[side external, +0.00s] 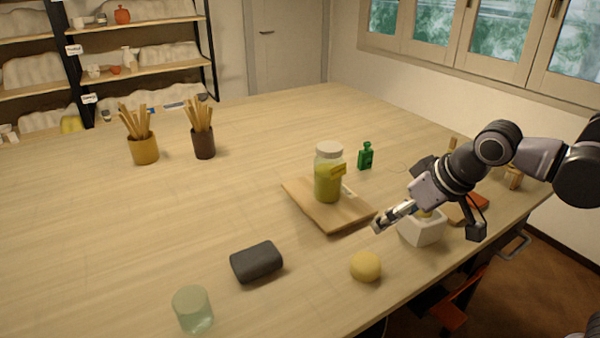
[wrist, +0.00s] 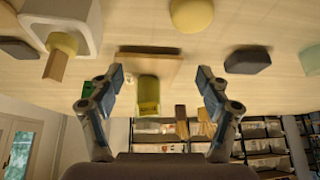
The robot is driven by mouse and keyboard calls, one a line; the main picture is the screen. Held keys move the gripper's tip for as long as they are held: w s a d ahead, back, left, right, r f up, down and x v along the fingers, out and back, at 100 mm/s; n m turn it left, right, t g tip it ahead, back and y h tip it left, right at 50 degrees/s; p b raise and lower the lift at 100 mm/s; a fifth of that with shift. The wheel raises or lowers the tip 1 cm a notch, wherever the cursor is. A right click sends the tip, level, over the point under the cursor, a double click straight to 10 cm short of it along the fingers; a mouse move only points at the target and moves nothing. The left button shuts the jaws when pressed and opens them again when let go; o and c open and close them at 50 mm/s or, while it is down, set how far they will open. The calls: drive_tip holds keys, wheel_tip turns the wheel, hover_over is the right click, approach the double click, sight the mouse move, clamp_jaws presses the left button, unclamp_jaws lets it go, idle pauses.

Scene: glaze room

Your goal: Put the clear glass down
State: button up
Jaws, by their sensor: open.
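The clear glass (side external: 193,312), a pale greenish tumbler, stands on the table at the front left in the side view. In the wrist view, part of it shows at the right edge (wrist: 311,60). My gripper (side external: 382,222) is at the right side of the table, well away from the glass. In the wrist view, my gripper (wrist: 160,82) has its two fingers spread apart with nothing held between them. The jar seen between the fingers lies farther off.
A lidded jar (side external: 328,180) stands on a wooden board (side external: 345,217); a green bottle (side external: 366,156) is behind. A yellow sponge (side external: 366,266) and dark block (side external: 257,262) lie between gripper and glass. A white container (side external: 422,230) is beside my gripper. Two tool cups (side external: 144,150) stand farther back.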

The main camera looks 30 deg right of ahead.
drive_tip(key=shift+m+t+h, duration=0.4)
drive_tip(key=s+d+f, duration=0.1)
drive_tip(key=d, duration=0.1)
drive_tip(key=s+d+f, duration=0.1)
drive_tip(key=s+d, duration=0.1)
drive_tip(key=s+d+f, duration=0.1)
drive_tip(key=d+f, duration=0.1)
drive_tip(key=shift+s+d+f, duration=0.1)
drive_tip(key=shift+s+d, duration=0.2)
drive_tip(key=shift+s, duration=0.05)
